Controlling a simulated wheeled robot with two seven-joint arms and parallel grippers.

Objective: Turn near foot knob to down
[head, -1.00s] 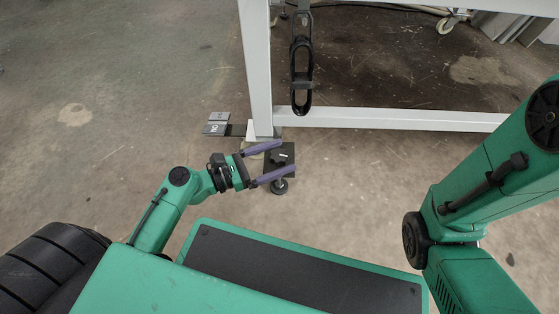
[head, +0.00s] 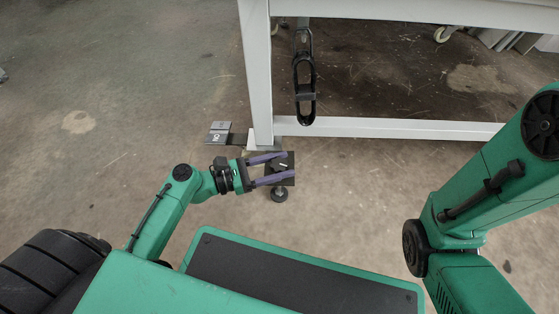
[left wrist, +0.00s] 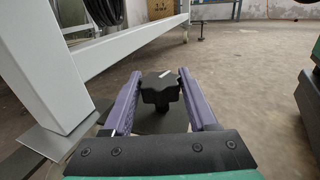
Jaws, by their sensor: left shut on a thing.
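The near foot knob is a black lobed knob (left wrist: 160,90) with a white line on its top. In the left wrist view it stands upright between the two purple fingers. My left gripper (head: 288,165) is shut on the knob, with one finger on each side.
The white frame leg (head: 257,75) stands just beyond the knob, with a low white crossbar (head: 400,128) running right. A grey plate with lettering (head: 219,131) lies left of the leg. A black looped part (head: 304,85) hangs from the frame. The floor at left is clear.

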